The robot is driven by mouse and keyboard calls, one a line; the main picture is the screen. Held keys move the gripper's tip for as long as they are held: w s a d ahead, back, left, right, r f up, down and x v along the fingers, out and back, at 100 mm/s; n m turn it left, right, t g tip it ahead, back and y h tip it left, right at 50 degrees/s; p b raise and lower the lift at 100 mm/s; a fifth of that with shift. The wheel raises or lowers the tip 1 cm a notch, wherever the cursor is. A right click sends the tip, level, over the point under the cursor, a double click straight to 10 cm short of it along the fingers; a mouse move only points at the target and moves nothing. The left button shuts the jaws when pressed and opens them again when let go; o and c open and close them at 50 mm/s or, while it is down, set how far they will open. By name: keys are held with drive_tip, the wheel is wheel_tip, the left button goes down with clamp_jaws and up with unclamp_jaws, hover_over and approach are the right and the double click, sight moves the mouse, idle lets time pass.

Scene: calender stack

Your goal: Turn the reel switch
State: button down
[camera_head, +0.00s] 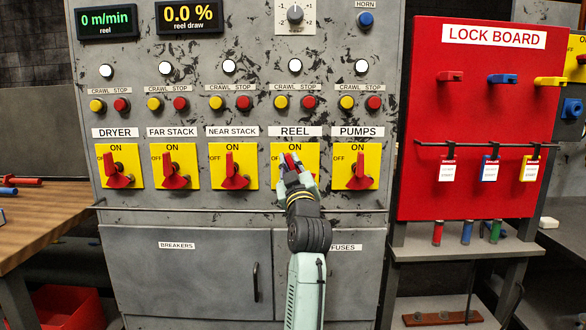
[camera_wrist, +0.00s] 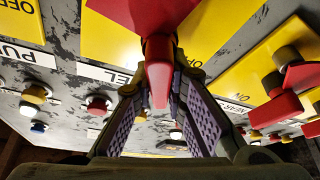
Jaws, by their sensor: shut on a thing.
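The reel switch is a red handle (camera_head: 291,160) on a yellow plate (camera_head: 311,155) marked ON and OFF, under the REEL label (camera_head: 295,132). My gripper (camera_head: 288,167) reaches up to it from below and is shut on the handle, hiding most of it. In the wrist view the red handle (camera_wrist: 159,84) sits between the two ridged finger pads of my gripper (camera_wrist: 161,100). The handle's exact angle is hard to tell in the head view.
Similar switches flank it: the near stack switch (camera_head: 230,170) on the left and the pumps switch (camera_head: 360,170) on the right. A thin rail (camera_head: 180,209) runs below the switches. A red lock board (camera_head: 480,120) stands to the right, and a wooden bench (camera_head: 40,225) to the left.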

drive_tip(key=n, duration=0.1)
drive_tip(key=n+y+b, duration=0.1)
drive_tip(key=n, duration=0.1)
drive_tip(key=n+g+y, duration=0.1)
drive_tip(key=n, duration=0.1)
drive_tip(key=shift+a+f, duration=0.15)
drive_tip(key=shift+f, duration=0.15)
drive_tip(key=n+g, duration=0.1)
drive_tip(key=n, duration=0.2)
drive_tip(key=f+n+g, duration=0.1)
drive_tip(key=n, duration=0.2)
drive_tip(key=a+n+g+y, duration=0.1)
drive_tip(key=n+g, duration=0.1)
drive_tip(key=n, duration=0.2)
drive_tip(key=shift+f, duration=0.2)
drive_tip(key=shift+f+n, duration=0.1)
drive_tip(key=shift+n, duration=0.2)
drive_tip(key=c, duration=1.6)
unclamp_jaws()
drive_tip(key=shift+o, duration=0.2)
drive_tip(key=shift+s, duration=0.1)
drive_tip(key=v, duration=1.1)
drive_tip(key=shift+s+d, duration=0.15)
drive_tip(key=shift+s, duration=0.2)
